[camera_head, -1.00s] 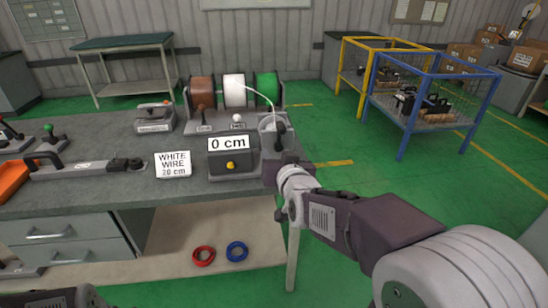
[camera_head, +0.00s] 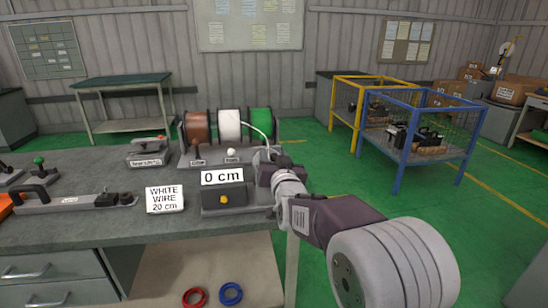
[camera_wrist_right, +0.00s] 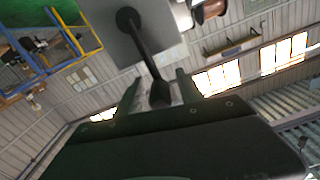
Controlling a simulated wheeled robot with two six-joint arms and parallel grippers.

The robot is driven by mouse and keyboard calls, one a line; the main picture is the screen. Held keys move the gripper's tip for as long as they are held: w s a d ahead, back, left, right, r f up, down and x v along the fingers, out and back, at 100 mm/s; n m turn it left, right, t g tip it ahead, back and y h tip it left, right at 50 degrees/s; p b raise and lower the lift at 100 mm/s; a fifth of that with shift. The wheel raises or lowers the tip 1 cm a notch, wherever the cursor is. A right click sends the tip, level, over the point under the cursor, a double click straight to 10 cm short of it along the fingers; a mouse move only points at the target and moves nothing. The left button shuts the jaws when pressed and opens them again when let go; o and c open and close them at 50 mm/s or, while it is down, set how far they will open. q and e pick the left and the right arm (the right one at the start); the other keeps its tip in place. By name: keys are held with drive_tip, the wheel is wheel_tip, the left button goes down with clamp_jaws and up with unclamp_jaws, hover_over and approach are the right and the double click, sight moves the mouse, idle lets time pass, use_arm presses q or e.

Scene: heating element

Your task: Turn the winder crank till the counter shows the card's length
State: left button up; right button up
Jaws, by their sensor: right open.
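The winder's counter (camera_head: 222,177) reads 0 cm and stands on a dark box with a yellow button (camera_head: 224,199). The white card (camera_head: 165,199) left of it reads WHITE WIRE 20 cm. My right gripper (camera_head: 266,168) is at the winder's right side and largely hides the crank in the head view. In the right wrist view, the dark crank arm (camera_wrist_right: 143,52) runs from a round hub on a grey plate down between the open fingers of my right gripper (camera_wrist_right: 160,82). Whether they touch it, I cannot tell. My left gripper is not in view.
Brown, white (camera_head: 230,125) and green wire spools stand behind the counter, with a white wire led off to the right. A labelled tool (camera_head: 150,151) and a long-handled tool (camera_head: 80,199) lie left on the bench. Red and blue rings (camera_head: 231,294) lie below.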

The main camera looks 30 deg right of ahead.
clamp_jaws()
idle(1.4)
